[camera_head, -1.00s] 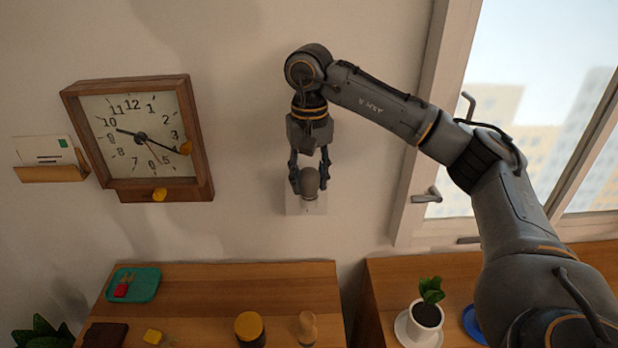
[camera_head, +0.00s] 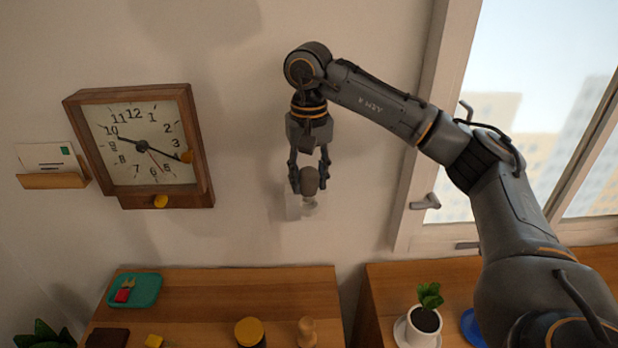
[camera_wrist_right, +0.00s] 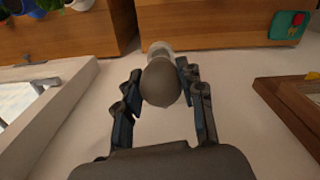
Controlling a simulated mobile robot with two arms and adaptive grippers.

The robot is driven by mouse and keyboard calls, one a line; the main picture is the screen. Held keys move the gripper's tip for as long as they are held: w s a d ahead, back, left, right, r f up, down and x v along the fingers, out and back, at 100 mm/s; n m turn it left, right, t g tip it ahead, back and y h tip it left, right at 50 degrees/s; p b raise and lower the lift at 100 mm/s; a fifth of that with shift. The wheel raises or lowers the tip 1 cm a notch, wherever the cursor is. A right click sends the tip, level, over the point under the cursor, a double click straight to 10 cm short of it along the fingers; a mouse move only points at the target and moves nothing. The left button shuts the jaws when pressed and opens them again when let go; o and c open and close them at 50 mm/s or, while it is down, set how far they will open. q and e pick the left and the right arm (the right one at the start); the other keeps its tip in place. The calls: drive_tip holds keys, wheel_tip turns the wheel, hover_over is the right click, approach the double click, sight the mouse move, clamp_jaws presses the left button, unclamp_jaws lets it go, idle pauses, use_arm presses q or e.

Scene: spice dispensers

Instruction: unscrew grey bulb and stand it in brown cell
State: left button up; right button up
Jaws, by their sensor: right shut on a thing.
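The grey bulb (camera_head: 309,182) hangs with its pale base (camera_head: 310,203) down between the fingers of my right gripper (camera_head: 309,178), which is shut on it. The bulb also shows in the right wrist view (camera_wrist_right: 160,84), with its pale base pointing away from the palm. A white wall fitting (camera_head: 292,207) shows partly behind and left of the bulb, which appears clear of it. A dark brown item (camera_head: 107,337) lies at the table's lower left, cut by the frame edge; I cannot tell whether it is the brown cell. My left gripper is not in view.
The wooden table (camera_head: 215,300) below holds a green tray (camera_head: 148,290), a yellow-topped jar (camera_head: 249,332), a wooden peg-like piece (camera_head: 307,332) and a small yellow block (camera_head: 154,341). Its middle is clear. A clock (camera_head: 140,145) hangs left; a window handle (camera_head: 426,201) and potted plant (camera_head: 425,318) are right.

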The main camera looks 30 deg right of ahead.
sight(309, 168)
drive_tip(key=shift+r, duration=0.3)
drive_tip(key=shift+r+p, duration=1.55)
drive_tip(key=shift+r, duration=0.35)
drive_tip(key=shift+f, duration=0.1)
